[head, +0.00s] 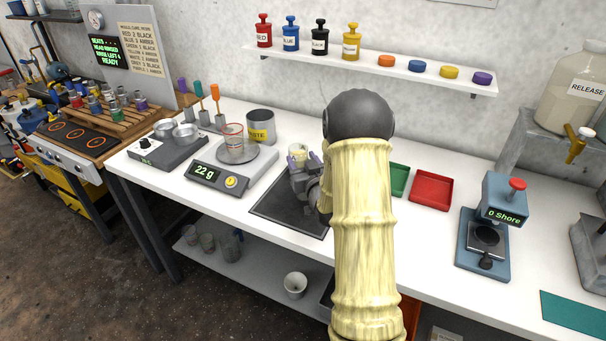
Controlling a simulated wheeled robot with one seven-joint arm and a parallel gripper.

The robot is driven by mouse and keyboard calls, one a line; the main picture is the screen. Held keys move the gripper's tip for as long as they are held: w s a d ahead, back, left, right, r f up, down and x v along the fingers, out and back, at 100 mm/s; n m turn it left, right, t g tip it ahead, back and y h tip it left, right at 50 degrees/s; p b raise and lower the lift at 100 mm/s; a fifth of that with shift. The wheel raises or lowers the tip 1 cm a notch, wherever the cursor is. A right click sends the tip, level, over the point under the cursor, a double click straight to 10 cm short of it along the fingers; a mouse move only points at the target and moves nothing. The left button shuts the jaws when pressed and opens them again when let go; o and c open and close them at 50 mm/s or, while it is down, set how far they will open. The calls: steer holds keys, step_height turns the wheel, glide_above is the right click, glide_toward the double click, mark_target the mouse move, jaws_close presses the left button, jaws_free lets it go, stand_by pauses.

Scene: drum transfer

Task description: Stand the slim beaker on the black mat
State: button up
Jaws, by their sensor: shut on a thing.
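The black mat (264,207) lies flat on the white bench, left of my arm. My gripper (298,163) is over the far right part of the mat. It is shut on a small pale vessel with a yellowish top, which looks like the slim beaker (298,150). Only its upper part shows; the fingers and wrist hide the rest. I cannot tell whether its base touches the mat or is above it. A clear beaker with a reddish rim (234,140) stands on the scale (214,179), which reads 22 g.
A hotplate-like unit with metal bowls (167,150) is at left. Green (398,180) and red (432,190) trays and a blue press (484,240) are right of my arm. The bench front between mat and scale is clear.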

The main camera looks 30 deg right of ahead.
steer(key=shift+f, duration=0.1)
step_height(320, 180, down, 4)
steer(key=shift+w+r, duration=0.1)
steer(key=shift+r, duration=0.15)
steer(key=shift+w+f, duration=0.1)
steer(key=shift+f, duration=0.25)
steer(key=shift+a, duration=0.2)
steer(key=shift+s, duration=0.25)
steer(key=shift+d, duration=0.1)
steer(key=o, duration=1.3)
steer(key=shift+d, duration=0.15)
